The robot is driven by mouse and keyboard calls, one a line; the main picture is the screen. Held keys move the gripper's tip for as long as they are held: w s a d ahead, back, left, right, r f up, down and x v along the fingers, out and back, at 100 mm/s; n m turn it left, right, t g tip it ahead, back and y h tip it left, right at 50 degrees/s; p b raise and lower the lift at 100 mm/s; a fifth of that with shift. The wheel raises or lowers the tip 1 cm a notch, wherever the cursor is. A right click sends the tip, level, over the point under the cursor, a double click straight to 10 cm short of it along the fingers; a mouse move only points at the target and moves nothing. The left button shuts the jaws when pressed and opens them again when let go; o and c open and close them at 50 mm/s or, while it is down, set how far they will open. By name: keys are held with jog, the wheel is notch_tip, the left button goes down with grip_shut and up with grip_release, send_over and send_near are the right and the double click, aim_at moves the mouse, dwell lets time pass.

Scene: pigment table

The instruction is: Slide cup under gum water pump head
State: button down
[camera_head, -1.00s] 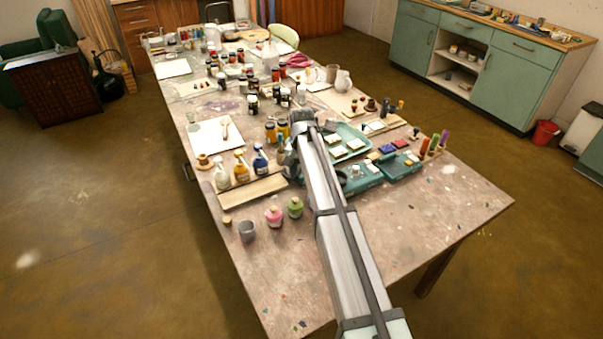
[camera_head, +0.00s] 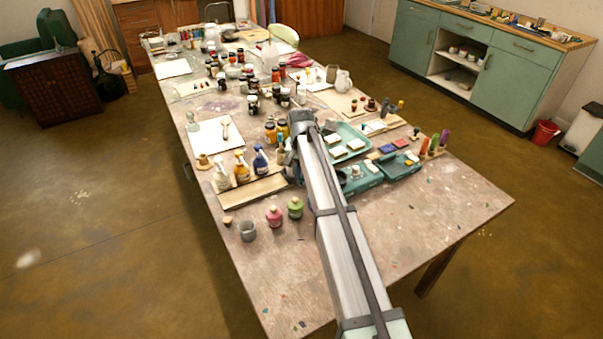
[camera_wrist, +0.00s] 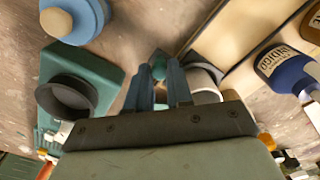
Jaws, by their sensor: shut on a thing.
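In the head view, my arm's end (camera_head: 300,128) hangs over the table's middle and hides the fingers and what is beneath them. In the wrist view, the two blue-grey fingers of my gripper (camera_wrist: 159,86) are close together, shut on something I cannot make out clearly. A small teal knob (camera_wrist: 157,69) shows at the fingertips. A whitish cup-like thing (camera_wrist: 207,84) is right beside the right finger, partly hidden. A dark round cup (camera_wrist: 68,97) sits on a teal base left of the fingers. A grey cup (camera_head: 247,231) stands near the table's left edge. I cannot identify the gum water pump head.
An indigo-labelled bottle (camera_wrist: 285,70) stands to the right in the wrist view, and a blue jar with a pale stopper (camera_wrist: 75,20) at upper left. Pink (camera_head: 274,216) and green (camera_head: 296,207) jars stand near the grey cup. The table's near right is clear.

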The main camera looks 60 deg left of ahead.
jog(key=s, duration=2.3)
jog(key=shift+s, duration=0.35)
jog(key=c, duration=1)
grip_release()
jog(key=shift+r, duration=0.1)
notch_tip(320, 180, up, 14)
jog(key=shift+f, duration=0.2)
